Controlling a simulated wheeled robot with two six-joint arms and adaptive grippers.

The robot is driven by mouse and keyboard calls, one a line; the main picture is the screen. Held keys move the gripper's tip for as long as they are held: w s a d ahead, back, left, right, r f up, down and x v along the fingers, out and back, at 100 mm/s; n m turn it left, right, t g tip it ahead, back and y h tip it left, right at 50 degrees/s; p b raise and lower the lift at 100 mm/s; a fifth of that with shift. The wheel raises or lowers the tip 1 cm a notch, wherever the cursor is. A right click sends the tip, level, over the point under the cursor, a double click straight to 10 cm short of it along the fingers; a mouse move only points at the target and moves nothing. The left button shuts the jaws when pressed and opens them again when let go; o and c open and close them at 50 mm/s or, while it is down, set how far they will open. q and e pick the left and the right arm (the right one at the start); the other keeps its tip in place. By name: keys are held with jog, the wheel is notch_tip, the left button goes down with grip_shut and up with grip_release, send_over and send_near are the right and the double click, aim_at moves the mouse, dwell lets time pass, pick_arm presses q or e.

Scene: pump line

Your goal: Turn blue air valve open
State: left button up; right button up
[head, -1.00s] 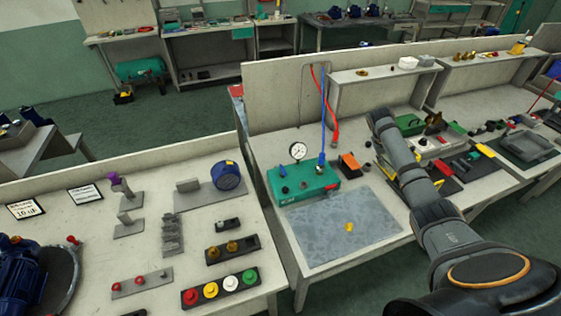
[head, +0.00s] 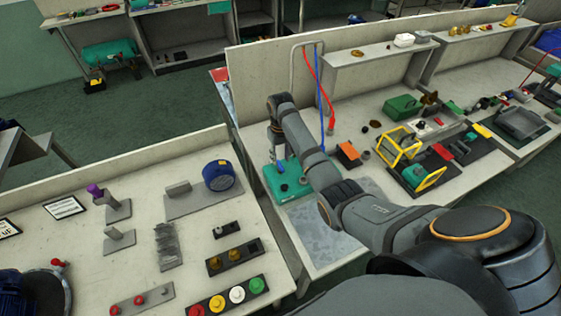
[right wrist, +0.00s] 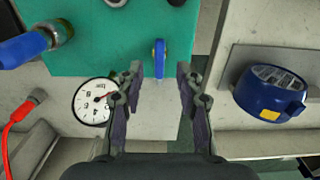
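The blue air valve handle (right wrist: 160,62) shows edge-on in the right wrist view, at the edge of the teal box. The teal box (right wrist: 100,45) also shows in the head view (head: 292,187), partly covered by my right arm. My right gripper (right wrist: 161,72) is open, with one finger on each side of the blue handle and a gap on both sides. In the head view the right gripper (head: 276,145) points down over the box's left end. A round white pressure gauge (right wrist: 95,101) sits beside the left finger. My left gripper is not in view.
A blue hose fitting (right wrist: 28,47) and a red hose (right wrist: 22,112) are left in the wrist view. A blue drum-shaped part (head: 219,175) stands on the neighbouring bench. A yellow-framed fixture (head: 400,147) stands right of my arm. A back panel (head: 262,85) rises behind the box.

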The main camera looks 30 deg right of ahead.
aim_at(281, 166)
notch_tip(281, 166, down, 4)
jog(key=shift+f, duration=0.2)
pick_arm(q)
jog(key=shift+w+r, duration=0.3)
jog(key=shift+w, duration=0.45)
pick_arm(e)
grip_shut()
